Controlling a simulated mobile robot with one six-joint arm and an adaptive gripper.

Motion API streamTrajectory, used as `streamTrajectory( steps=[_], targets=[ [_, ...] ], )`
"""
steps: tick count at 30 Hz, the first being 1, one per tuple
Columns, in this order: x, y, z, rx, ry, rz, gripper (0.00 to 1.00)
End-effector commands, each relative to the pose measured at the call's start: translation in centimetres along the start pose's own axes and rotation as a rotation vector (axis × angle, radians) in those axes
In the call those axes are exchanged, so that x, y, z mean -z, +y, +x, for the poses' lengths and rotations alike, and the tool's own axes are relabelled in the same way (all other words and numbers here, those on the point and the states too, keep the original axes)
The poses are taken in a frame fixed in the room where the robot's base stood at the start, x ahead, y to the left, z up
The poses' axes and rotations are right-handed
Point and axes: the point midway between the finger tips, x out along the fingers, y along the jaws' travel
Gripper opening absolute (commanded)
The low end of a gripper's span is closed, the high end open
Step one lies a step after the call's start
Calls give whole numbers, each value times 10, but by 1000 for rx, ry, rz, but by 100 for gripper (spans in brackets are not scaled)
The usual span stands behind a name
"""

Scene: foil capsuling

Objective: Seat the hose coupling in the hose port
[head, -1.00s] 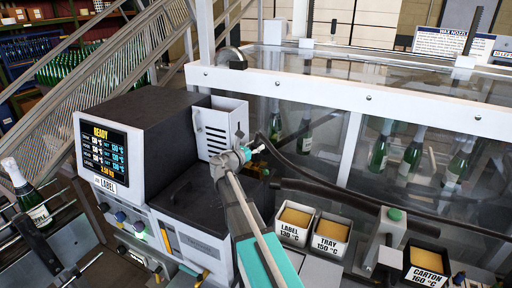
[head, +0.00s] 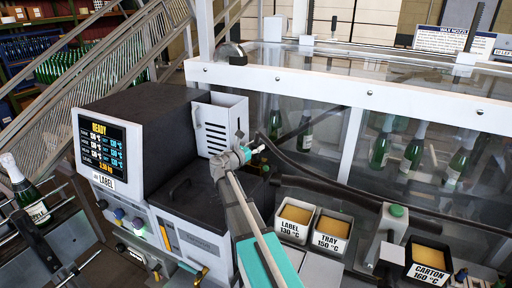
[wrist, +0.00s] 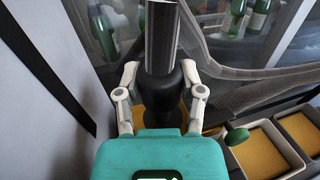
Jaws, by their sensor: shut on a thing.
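In the head view the coupling is too small and too covered by the gripper to make out. I cannot pick out the hose port in either view.
A dark hose (head: 335,188) curves rightward beside the gripper, along the glass enclosure (head: 300,80) with bottles inside. The melter unit (head: 145,110) with a READY screen stands left.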

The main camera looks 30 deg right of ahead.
Motion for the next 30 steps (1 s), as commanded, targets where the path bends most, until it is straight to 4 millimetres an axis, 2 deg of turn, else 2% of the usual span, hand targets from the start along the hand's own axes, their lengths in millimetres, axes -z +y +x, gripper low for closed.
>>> streamTrajectory(
  steps=[8,9,14,15,30],
  targets=[
    [6,0,0,0,0,0,0],
    [4,0,0,0,0,0,58],
    [4,0,0,0,0,0,88],
    [4,0,0,0,0,0,91],
    [4,0,-3,-1,0,0,91]
  ],
)
